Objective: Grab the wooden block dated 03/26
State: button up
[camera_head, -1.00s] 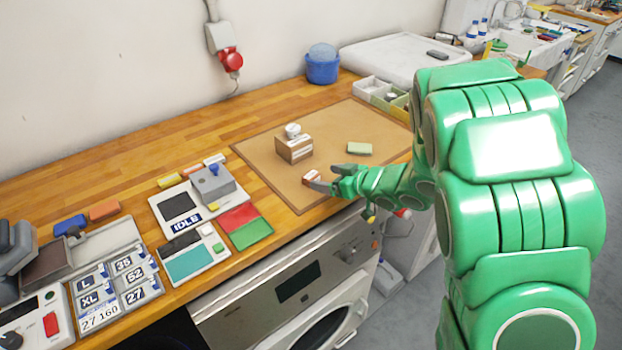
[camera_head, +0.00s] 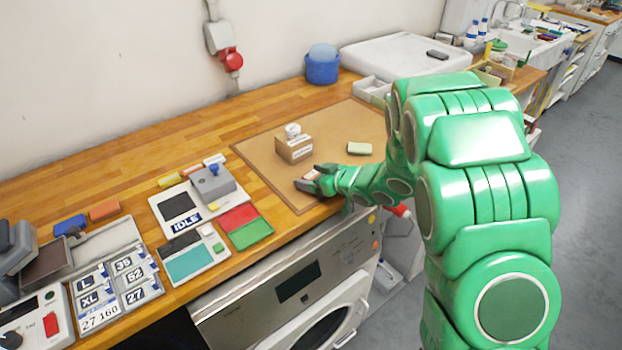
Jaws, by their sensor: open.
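My gripper (camera_head: 314,178) is over the front part of the brown mat (camera_head: 262,146), its fingers pointing left and apart. A small block with a white and reddish face (camera_head: 311,174) shows at the fingertips, between or just behind them; I cannot tell if they touch it. A brown box-like block (camera_head: 296,151) with a pale label stands behind the gripper, with a white round object (camera_head: 293,131) on top. A flat pale green block (camera_head: 360,148) lies to the right. No date is readable on any of them.
A grey stamp-like device (camera_head: 212,182), an IDLE panel (camera_head: 185,220) and a red and green pad (camera_head: 245,226) stand left of the mat. A blue tub (camera_head: 322,67) is at the back. The counter's front edge runs just below the gripper.

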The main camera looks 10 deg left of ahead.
aim_at(312, 175)
jog(key=c, duration=1)
jog(key=shift+c, duration=0.2)
jog(key=shift+r, duration=0.1)
jog(key=shift+r, duration=0.5)
notch_tip(312, 175, up, 2)
jog(key=shift+r, duration=0.15)
jog(key=s+d+r, duration=0.4)
jog(key=s+r, duration=0.4)
jog(key=s, duration=0.3)
jog(key=shift+s+r, duration=0.2)
jog(key=shift+r, duration=0.2)
jog(key=shift+s+d, duration=0.15)
